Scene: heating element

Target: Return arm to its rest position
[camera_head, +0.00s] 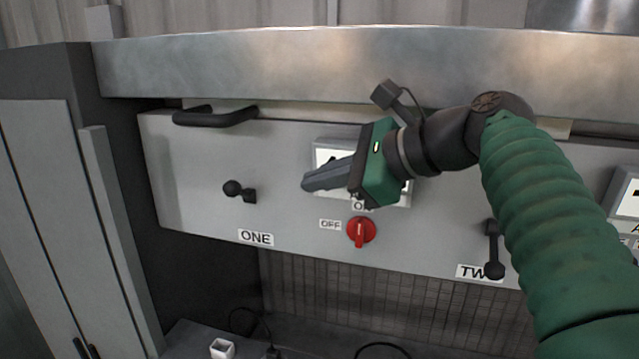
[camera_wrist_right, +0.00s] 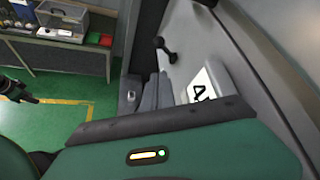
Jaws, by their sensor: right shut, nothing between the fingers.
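My right arm, in a green ribbed sleeve, comes in from the right in the head view. Its gripper (camera_head: 318,180) is shut and empty, pointing left in front of the grey panel (camera_head: 200,180). It covers part of a white gauge plate (camera_head: 325,152) behind it. In the right wrist view the shut fingers (camera_wrist_right: 152,95) show beyond the green gripper body, beside the panel. Whether the fingers touch the panel cannot be told. My left gripper is not in view.
The panel carries a black lever (camera_head: 238,190) above the label ONE, a red knob (camera_head: 361,231), another lever (camera_head: 493,250) at label TWO and a black handle (camera_head: 215,117). A steel ledge (camera_head: 300,65) runs above. A bench (camera_wrist_right: 60,52) with boxes stands across the green floor.

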